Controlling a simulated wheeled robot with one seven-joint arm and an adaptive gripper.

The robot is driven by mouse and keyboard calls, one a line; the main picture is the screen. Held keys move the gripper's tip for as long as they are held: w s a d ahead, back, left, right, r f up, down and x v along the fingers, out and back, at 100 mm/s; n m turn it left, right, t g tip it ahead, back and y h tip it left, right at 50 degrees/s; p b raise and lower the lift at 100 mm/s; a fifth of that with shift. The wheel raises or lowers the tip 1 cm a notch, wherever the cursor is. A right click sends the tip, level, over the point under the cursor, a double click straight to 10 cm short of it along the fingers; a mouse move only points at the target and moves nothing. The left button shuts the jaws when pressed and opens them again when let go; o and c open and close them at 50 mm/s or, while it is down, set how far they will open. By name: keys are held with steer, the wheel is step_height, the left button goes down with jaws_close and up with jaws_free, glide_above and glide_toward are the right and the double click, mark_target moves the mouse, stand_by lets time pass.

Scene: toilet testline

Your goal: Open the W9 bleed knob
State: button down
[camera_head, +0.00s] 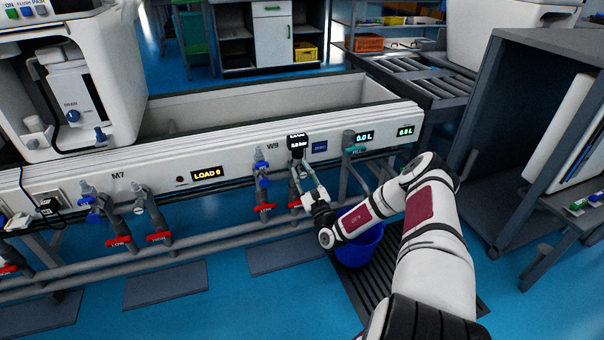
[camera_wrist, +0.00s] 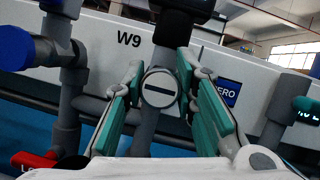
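The W9 bleed knob (camera_wrist: 159,88) is a round, light grey disc with a dark, level slot, on a grey vertical pipe in the wrist view. My gripper (camera_wrist: 161,72) has teal fingers, one on each side of the knob. The fingers stand apart, close to the knob's edges; I see no clear contact. In the head view my gripper (camera_head: 305,185) reaches the W9 piping below a black pressure gauge (camera_head: 298,143), and the knob is too small to make out there. The W9 label (camera_wrist: 129,40) is on the white panel above left.
A blue-capped valve pipe (camera_wrist: 70,80) stands left of my gripper, with a red lever (camera_wrist: 35,160) low down. A blue sign (camera_wrist: 228,92) is on the panel at right. A blue bucket (camera_head: 360,248) stands on the floor below my arm.

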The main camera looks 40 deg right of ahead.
steer(key=shift+n+p, duration=0.35)
steer(key=shift+n, duration=0.05)
steer(key=n+y+p, duration=0.1)
steer(key=n, duration=0.1)
steer(key=n+y+p, duration=0.1)
steer(key=n+p, duration=0.1)
steer(key=n, duration=0.1)
steer(key=shift+r+y, duration=0.15)
steer(key=shift+y, duration=0.15)
steer(key=n+g+y+p, duration=0.1)
steer(key=n+p, duration=0.1)
steer(key=n, duration=0.1)
steer(key=n+g+y+p, duration=0.1)
steer(key=n+p, duration=0.2)
steer(key=shift+a+n+y, duration=0.15)
steer(key=shift+n+y, duration=0.15)
steer(key=shift+n, duration=0.1)
steer(key=n+g+p, duration=0.1)
steer(key=n, duration=0.1)
steer(key=n+p, duration=0.2)
steer(key=shift+n+g+y+p, duration=0.3)
steer(key=shift+g, duration=0.1)
steer(key=shift+f+n+g+p, duration=0.2)
steer(key=shift+n+g+p, duration=0.1)
steer(key=shift+n+p, duration=0.55)
steer(key=shift+f+n+g+p, duration=0.15)
steer(key=shift+n+g+p, duration=0.15)
steer(key=shift+n+p, duration=0.55)
steer(key=c, duration=1.3)
jaws_free()
